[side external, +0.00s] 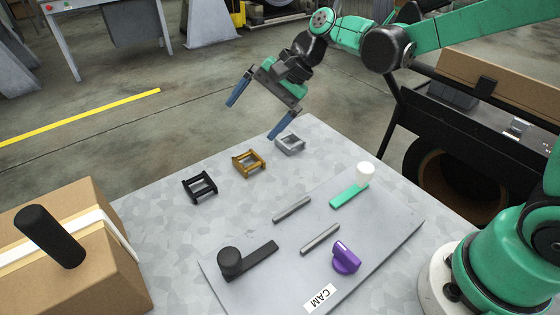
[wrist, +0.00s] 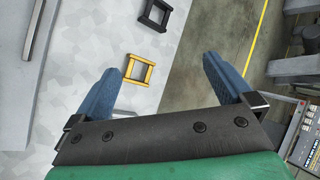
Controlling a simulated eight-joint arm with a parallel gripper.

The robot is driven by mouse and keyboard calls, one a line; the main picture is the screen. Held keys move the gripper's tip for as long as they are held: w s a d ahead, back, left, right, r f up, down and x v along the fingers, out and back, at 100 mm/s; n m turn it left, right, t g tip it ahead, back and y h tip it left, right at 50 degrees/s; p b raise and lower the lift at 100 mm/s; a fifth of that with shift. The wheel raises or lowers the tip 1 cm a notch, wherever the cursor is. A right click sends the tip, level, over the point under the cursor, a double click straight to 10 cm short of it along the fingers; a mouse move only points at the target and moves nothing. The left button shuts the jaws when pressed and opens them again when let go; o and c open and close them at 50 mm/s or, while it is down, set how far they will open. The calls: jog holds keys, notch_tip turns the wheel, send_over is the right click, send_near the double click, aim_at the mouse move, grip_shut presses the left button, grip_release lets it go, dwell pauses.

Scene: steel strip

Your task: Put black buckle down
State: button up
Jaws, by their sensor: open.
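The black buckle (side external: 200,186) lies on the speckled steel tabletop, nearest the cardboard box among the buckles in the side view. It also shows at the top of the wrist view (wrist: 155,15). My gripper (side external: 254,120) is open and empty, with its blue fingers wide apart, above the far edge of the table. In the wrist view its fingers (wrist: 162,72) frame the yellow buckle (wrist: 139,69), with the black buckle farther off. Nothing is between the fingertips.
The yellow buckle (side external: 249,163) and a grey buckle (side external: 289,143) lie in a row with the black one. A raised plate (side external: 290,275) carries a black lever (side external: 246,258), green lever (side external: 350,193), purple knob (side external: 345,257) and two grey bars. A cardboard box (side external: 80,245) stands at left.

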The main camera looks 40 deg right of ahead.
jog(key=s+d+n+t+h, duration=0.3)
jog(key=s+d+n+h, duration=0.3)
jog(key=s+d+n, duration=0.3)
jog(key=s+r+n, duration=0.1)
jog(key=s, duration=0.2)
jog(key=shift+s+d+h, duration=0.3)
jog(key=shift+d+h, duration=0.05)
jog(key=shift+h, duration=0.05)
jog(key=shift+a, duration=0.1)
